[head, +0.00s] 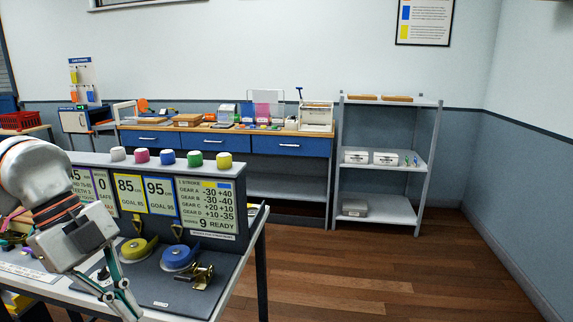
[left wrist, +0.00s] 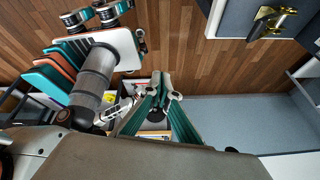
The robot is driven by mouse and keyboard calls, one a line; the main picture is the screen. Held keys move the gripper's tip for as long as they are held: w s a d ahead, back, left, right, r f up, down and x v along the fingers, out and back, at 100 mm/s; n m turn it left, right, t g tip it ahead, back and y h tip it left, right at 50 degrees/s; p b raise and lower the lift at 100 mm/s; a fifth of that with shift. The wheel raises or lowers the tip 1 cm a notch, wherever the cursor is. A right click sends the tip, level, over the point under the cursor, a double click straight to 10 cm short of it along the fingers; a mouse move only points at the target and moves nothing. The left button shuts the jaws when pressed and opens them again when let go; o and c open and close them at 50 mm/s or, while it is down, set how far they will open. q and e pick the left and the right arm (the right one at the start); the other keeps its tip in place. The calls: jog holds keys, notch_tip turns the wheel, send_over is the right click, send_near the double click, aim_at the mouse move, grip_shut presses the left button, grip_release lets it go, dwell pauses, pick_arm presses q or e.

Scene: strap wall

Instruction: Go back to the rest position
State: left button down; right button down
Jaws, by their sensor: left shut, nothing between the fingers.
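My left gripper (head: 122,296) hangs at the lower left of the head view, in front of the workbench and its low panel. Its fingers point down and are shut with nothing between them. In the left wrist view my left gripper (left wrist: 161,82) shows its green fingers meeting at the tips over the wood floor, clear of any object. A yellow strap reel (head: 138,249) and a blue strap reel (head: 180,258) sit on the grey bench mat (head: 152,292), just right of the gripper. My right gripper is in neither view.
The panel (head: 240,231) carries number cards and several coloured spools on top. A brass fitting (head: 201,277) lies near the mat's right part; it also shows in the wrist view (left wrist: 266,22). A blue-drawer counter (head: 290,146) and grey shelf (head: 386,165) stand behind. The floor (head: 380,275) at right is clear.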

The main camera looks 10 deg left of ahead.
pick_arm(q)
jog(key=s+d+f+m+g+h, duration=0.2)
jog(key=d+m+h, duration=0.55)
jog(key=d, duration=1.15)
jog(key=w+d+r+n+t+h, duration=0.2)
jog(key=w+d+n+t+h, duration=0.3)
jog(key=h, duration=0.4)
jog(key=w+a+f+n+t+y, duration=0.4)
jog(key=a+f+n+t+y, duration=0.15)
jog(key=f+n+t, duration=0.35)
jog(key=w+a+f+n+t+y, duration=0.3)
jog(key=a+f+n+t+y, duration=0.25)
jog(key=f, duration=0.45)
jog(key=s+a+f+n+g+y, duration=0.1)
jog(key=s+f, duration=0.3)
jog(key=f, duration=0.4)
jog(key=s+a+f+n+g+y, duration=0.1)
jog(key=s+f+n+g+y, duration=0.1)
jog(key=f, duration=0.5)
jog(key=s+a+f+n+g+y, duration=0.1)
jog(key=s+f+n+g+y, duration=0.1)
jog(key=s+f, duration=0.6)
jog(key=shift+s+a+f+g+y, duration=0.3)
jog(key=shift+g+y, duration=0.35)
jog(key=shift+y, duration=0.6)
